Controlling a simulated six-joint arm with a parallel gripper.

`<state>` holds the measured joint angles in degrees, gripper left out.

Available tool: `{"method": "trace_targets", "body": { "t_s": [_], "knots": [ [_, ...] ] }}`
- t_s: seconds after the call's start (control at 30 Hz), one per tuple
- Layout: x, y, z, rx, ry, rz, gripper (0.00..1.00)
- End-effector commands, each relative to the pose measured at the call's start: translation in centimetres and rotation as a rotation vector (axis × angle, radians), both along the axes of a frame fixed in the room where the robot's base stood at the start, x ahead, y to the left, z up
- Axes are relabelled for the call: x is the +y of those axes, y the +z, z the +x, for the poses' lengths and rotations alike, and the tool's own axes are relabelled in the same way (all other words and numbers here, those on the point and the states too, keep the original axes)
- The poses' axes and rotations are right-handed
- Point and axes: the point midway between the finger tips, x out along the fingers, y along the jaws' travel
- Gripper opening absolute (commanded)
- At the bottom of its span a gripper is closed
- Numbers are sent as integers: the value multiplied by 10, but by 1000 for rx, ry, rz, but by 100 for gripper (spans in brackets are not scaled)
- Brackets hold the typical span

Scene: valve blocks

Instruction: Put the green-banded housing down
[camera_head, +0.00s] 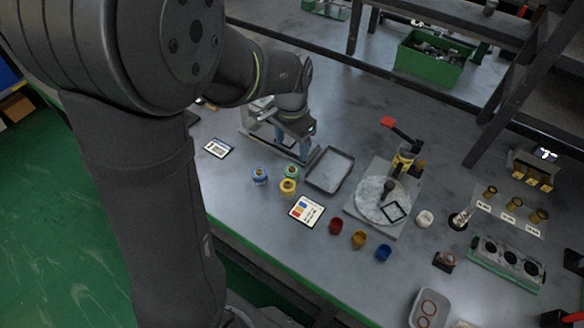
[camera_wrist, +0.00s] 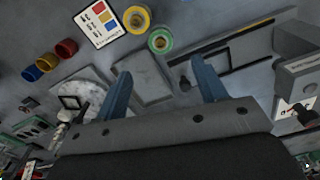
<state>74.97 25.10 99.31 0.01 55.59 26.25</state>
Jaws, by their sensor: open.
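The green-banded housing (camera_head: 291,171) stands on the bench beside the blue-banded housing (camera_head: 260,175) and the yellow-banded housing (camera_head: 288,186). In the wrist view the green-banded housing (camera_wrist: 160,41) is beyond my fingertips, apart from them, with the yellow-banded housing (camera_wrist: 137,18) next to it. My gripper (camera_head: 299,154) is just behind the green-banded housing in the head view. In the wrist view my gripper (camera_wrist: 158,80) has its two blue fingers wide apart, with nothing between them.
A shallow grey tray (camera_head: 312,184) lies right of the housings. A card with coloured marks (camera_head: 306,210) is in front. Red (camera_head: 335,226), yellow (camera_head: 359,239) and blue (camera_head: 383,252) cups stand to the right, near a round plate fixture (camera_head: 366,207) with a red-handled lever (camera_head: 388,122).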

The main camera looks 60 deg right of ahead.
Motion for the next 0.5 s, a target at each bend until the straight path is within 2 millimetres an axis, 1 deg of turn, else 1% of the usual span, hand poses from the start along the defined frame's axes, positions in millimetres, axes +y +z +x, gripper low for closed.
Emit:
{"method": "trace_targets", "body": {
  "t_s": [0.17,0.27,0.37,0.47,0.5],
  "knots": [
    [0,0,0,1,3,0,65],
    [6,-2,0,27,59,-1,65],
    [22,-6,-1,106,233,-5,65],
    [44,-11,-4,235,526,-6,65],
    [53,-12,-5,292,664,-3,65]
  ]
}}
